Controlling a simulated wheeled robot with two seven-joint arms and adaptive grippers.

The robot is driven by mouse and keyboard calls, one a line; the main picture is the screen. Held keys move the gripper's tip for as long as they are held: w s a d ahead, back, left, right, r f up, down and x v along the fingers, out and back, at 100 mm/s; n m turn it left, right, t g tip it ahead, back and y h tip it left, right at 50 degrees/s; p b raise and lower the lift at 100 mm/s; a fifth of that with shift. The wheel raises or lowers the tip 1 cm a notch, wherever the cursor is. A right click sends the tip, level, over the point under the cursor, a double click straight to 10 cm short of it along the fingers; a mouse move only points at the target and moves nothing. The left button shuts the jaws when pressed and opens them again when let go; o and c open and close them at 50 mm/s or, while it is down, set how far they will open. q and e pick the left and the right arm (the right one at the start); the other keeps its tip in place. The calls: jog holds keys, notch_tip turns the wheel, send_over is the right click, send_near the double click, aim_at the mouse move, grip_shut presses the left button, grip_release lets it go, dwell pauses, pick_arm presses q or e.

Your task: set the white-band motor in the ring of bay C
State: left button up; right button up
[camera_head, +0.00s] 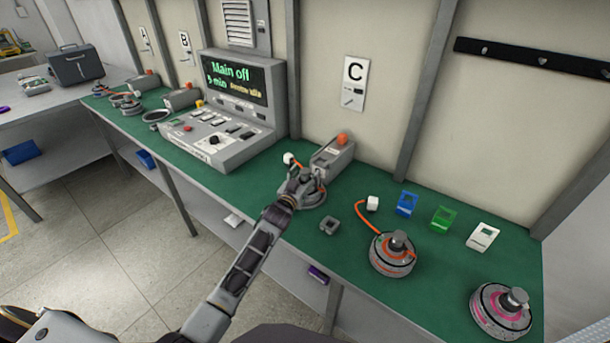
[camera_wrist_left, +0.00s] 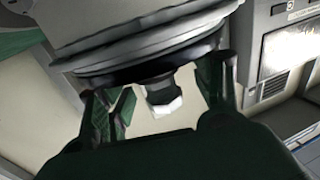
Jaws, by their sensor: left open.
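A grey motor (camera_head: 316,196) sits in front of the bay C box, under the bay C sign (camera_head: 355,82). Its band looks pale, but my arm partly hides it, and I cannot tell whether it is fully seated in the ring. An orange cable with a white plug (camera_head: 289,158) rises beside it. My left gripper (camera_head: 296,184) is open at this motor's top. In the left wrist view, a round grey body (camera_wrist_left: 140,45) fills the top, and a dark stub with a pale end (camera_wrist_left: 163,98) lies between the spread fingers. My right gripper is not in view.
The bay C box (camera_head: 334,156) stands behind the motor. An orange-band motor (camera_head: 392,262), a pink-band motor (camera_head: 490,312), blue (camera_head: 406,204), green (camera_head: 443,218) and white (camera_head: 482,237) holders stand right. A grey clip (camera_head: 329,226) lies near the front. The console (camera_head: 235,110) stands left.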

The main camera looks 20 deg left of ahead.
pick_arm(q)
jog(key=shift+s+r, duration=0.1)
jog(key=shift+s, duration=0.1)
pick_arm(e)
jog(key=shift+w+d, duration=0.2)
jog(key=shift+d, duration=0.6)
pick_arm(q)
jog(key=shift+s+a, duration=0.1)
jog(key=shift+s, duration=0.55)
jog(key=shift+s+a+r, duration=0.1)
jog(key=shift+s+a, duration=0.05)
jog(key=shift+s, duration=1.4)
jog(key=shift+s+a+r, duration=0.1)
jog(key=shift+s+a, duration=0.05)
jog(key=shift+s, duration=1.4)
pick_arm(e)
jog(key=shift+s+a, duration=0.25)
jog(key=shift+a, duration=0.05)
pick_arm(q)
jog(key=shift+r, duration=0.15)
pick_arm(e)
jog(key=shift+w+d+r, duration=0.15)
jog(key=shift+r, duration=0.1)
